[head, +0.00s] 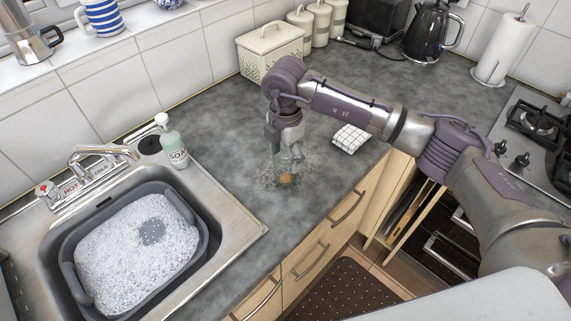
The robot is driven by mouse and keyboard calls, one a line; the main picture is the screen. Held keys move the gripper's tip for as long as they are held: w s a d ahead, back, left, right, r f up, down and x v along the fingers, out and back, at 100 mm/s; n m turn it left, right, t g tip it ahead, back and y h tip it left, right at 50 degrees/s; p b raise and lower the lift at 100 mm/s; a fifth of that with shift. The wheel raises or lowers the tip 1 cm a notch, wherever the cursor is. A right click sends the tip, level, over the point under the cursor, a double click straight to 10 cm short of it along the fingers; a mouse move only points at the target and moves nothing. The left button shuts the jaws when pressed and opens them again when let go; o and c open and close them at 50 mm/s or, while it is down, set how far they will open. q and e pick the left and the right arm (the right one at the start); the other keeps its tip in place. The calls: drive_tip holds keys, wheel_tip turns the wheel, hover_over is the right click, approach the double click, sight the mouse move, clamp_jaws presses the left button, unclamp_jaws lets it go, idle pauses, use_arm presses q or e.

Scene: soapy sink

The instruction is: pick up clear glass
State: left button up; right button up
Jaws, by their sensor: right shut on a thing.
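The clear glass (285,172) is on the grey worktop to the right of the sink, with an orange tint near its bottom. My right gripper (285,150) reaches down from above and is shut on the glass. The gripper partly hides the upper part of the glass. I cannot tell whether its base touches the worktop. My left gripper is not in the head view.
A sink with a grey basin (66,255) of suds is at left. A soap bottle (173,145) stands behind it. A folded checked cloth (351,139) lies right of the glass. A bread bin (270,48) stands behind. The worktop between is clear.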

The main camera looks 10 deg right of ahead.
drive_tip(key=c, duration=0.3)
drive_tip(key=shift+r, duration=0.2)
